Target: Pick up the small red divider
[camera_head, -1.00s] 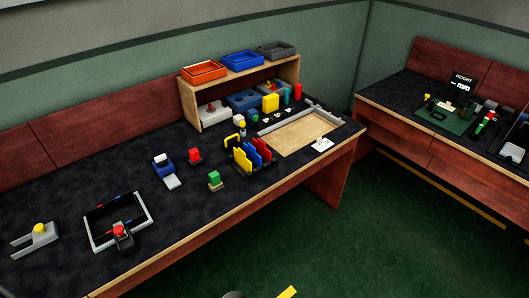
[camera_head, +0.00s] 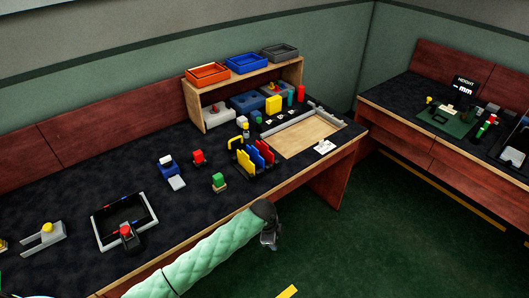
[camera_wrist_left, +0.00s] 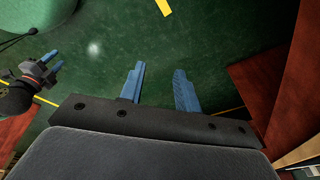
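The small red divider (camera_head: 266,152) stands upright at the right end of a dark rack (camera_head: 262,171) on the bench, beside blue (camera_head: 257,158) and yellow (camera_head: 245,161) dividers. My left gripper (camera_head: 270,240) hangs in front of the bench's front edge, below and apart from the rack. In the left wrist view its two blue fingers (camera_wrist_left: 158,88) are spread with nothing between them, above the green floor. My right gripper (camera_wrist_left: 54,64) shows at the left of that view, with its blue fingers apart and empty. The divider is not in the left wrist view.
A green block (camera_head: 218,180) stands left of the rack. A wooden board (camera_head: 305,137) lies behind it to the right. A shelf with orange (camera_head: 207,74), blue (camera_head: 246,63) and grey (camera_head: 280,53) trays stands at the back. The floor before the bench is clear.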

